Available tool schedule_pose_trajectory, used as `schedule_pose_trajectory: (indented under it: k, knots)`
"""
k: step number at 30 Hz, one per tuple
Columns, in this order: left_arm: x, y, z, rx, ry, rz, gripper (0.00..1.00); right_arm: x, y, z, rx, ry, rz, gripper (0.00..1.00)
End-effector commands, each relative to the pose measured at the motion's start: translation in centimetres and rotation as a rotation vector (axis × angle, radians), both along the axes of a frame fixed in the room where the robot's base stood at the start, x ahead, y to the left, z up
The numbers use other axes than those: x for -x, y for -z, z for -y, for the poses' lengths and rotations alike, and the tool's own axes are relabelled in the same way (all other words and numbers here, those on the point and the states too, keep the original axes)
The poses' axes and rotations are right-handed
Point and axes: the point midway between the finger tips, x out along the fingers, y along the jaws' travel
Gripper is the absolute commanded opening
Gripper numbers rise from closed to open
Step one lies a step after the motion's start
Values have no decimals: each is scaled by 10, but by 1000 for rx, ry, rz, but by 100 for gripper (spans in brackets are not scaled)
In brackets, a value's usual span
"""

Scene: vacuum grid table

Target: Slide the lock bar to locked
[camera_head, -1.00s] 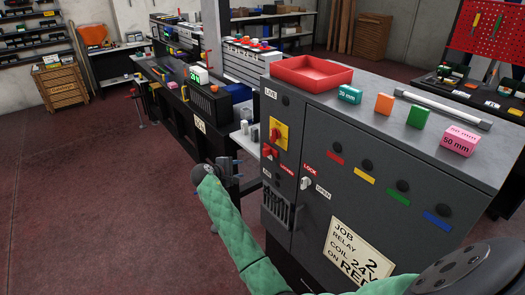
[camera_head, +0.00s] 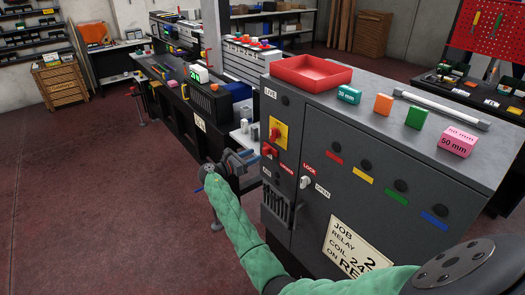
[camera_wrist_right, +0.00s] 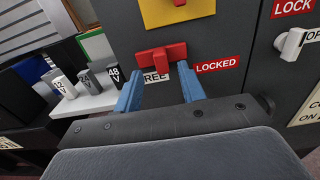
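The red lock bar (camera_wrist_right: 162,55) sits on the dark cabinet front, below a yellow plate. It is above the partly hidden FREE label (camera_wrist_right: 156,77) and left of the red LOCKED label (camera_wrist_right: 217,65). In the head view the lock bar (camera_head: 269,151) is a small red piece just beyond my right gripper (camera_head: 246,159). In the right wrist view the gripper (camera_wrist_right: 160,80) is open, its two blue fingers apart, with tips near the two ends of the bar. I cannot tell whether they touch it. My left gripper is not in view.
A red rotary switch (camera_head: 275,134) on a yellow plate is just above the bar. A white door handle (camera_head: 304,182) is to its right. A red tray (camera_head: 311,72) and several coloured blocks stand on the cabinet top. Floor is clear at left.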

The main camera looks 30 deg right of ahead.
Motion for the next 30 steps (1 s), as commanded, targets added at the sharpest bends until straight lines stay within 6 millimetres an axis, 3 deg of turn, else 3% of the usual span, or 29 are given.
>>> schedule_pose_trajectory:
  k: [12, 26, 30]
  knots:
    - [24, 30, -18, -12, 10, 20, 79, -4, -2, 49, 0, 1, 2, 40]
    - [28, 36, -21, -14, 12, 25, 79, -5, 0, 57, -1, -1, 2, 40]
    - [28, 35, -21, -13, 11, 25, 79, -5, 0, 57, -1, 0, 2, 12]
